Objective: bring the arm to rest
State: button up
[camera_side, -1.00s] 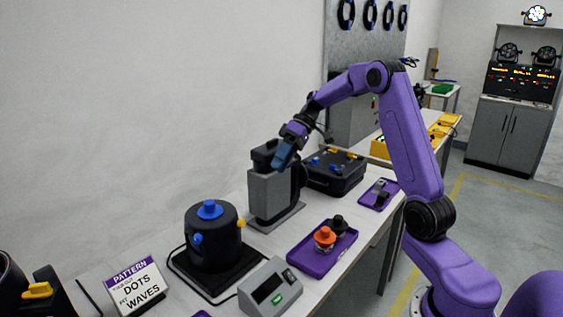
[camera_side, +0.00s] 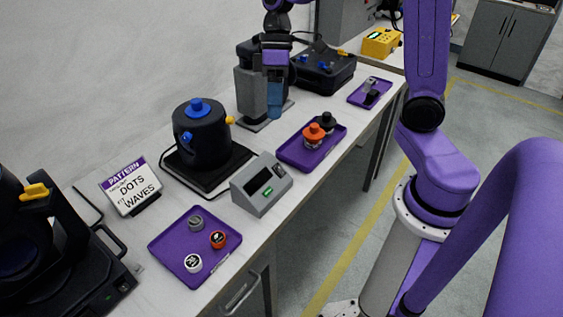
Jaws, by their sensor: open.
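My gripper (camera_side: 275,110) hangs pointing down in front of the grey block-shaped machine (camera_side: 246,92), with its blue fingers overlapping the machine in the picture. I cannot tell how far apart they are. Nothing shows in the fingers, and they are seen nearly edge-on. The upper part of my arm runs out of the top of the picture.
A purple tray (camera_side: 293,152) with an orange-topped and a black-topped piece lies right of my gripper. A black case (camera_side: 322,75) stands behind. Nearer are a black pot (camera_side: 201,140), a grey display box (camera_side: 262,205), a pattern sign (camera_side: 131,187) and another purple tray (camera_side: 222,262).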

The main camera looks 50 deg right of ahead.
jog(key=s+f+n+t+h, duration=0.2)
jog(key=s+n, duration=0.3)
jog(key=s, duration=1.4)
jog(key=shift+s+f+n+h, duration=0.25)
jog(key=shift+f+h, duration=0.2)
jog(key=shift+h, duration=0.25)
